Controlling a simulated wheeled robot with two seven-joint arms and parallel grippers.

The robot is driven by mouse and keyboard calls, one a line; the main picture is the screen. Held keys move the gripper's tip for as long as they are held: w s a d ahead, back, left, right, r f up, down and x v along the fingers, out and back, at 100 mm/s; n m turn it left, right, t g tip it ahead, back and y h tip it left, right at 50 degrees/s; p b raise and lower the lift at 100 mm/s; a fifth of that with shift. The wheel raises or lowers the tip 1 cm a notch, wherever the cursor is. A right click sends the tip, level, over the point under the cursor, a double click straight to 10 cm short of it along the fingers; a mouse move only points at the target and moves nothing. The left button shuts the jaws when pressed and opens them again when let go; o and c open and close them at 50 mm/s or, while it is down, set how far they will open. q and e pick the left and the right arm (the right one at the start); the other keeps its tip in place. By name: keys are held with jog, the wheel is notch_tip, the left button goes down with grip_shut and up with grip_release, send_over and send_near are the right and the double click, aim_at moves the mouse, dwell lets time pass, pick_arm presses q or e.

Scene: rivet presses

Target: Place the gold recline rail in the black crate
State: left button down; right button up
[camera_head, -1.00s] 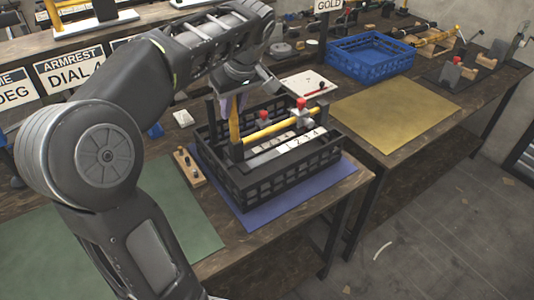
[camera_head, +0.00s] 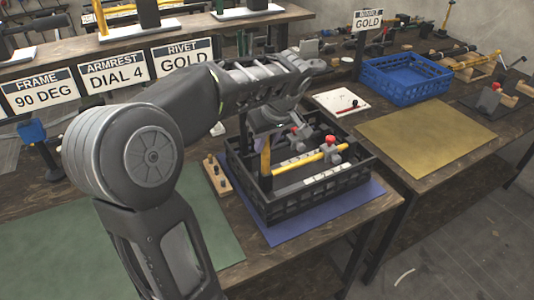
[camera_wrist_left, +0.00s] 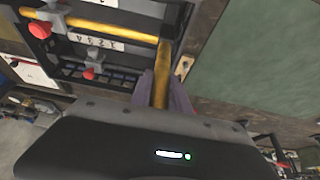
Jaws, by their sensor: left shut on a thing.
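The gold recline rail (camera_head: 312,160) lies in the black crate (camera_head: 312,207), its long bar running across the inside and its upright end near the crate's left side. My left gripper (camera_head: 264,138) is above that left side, shut on the upright end. In the left wrist view the gold upright (camera_wrist_left: 162,75) sits between the purple finger pads, and the long gold bar (camera_wrist_left: 110,27) joins it. Red-topped knobs (camera_head: 330,141) and a white strip with numbers (camera_wrist_left: 95,41) show at the rail. Whether the rail rests on the crate floor cannot be told. My right gripper is not in view.
The black crate stands on a blue mat (camera_head: 290,232). A green mat (camera_head: 50,240) lies left and a bare gold mat (camera_head: 425,130) right. A blue crate (camera_head: 405,85) stands at the back right. A wooden block with pegs (camera_head: 217,176) is beside the black crate.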

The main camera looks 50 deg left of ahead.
pick_arm(q)
jog(key=shift+r, duration=0.1)
jog(key=shift+f, duration=1.9)
jog(key=shift+f, duration=0.15)
jog(key=c, duration=1.2)
grip_release()
jog(key=shift+c, duration=0.2)
jog(key=v, duration=1.2)
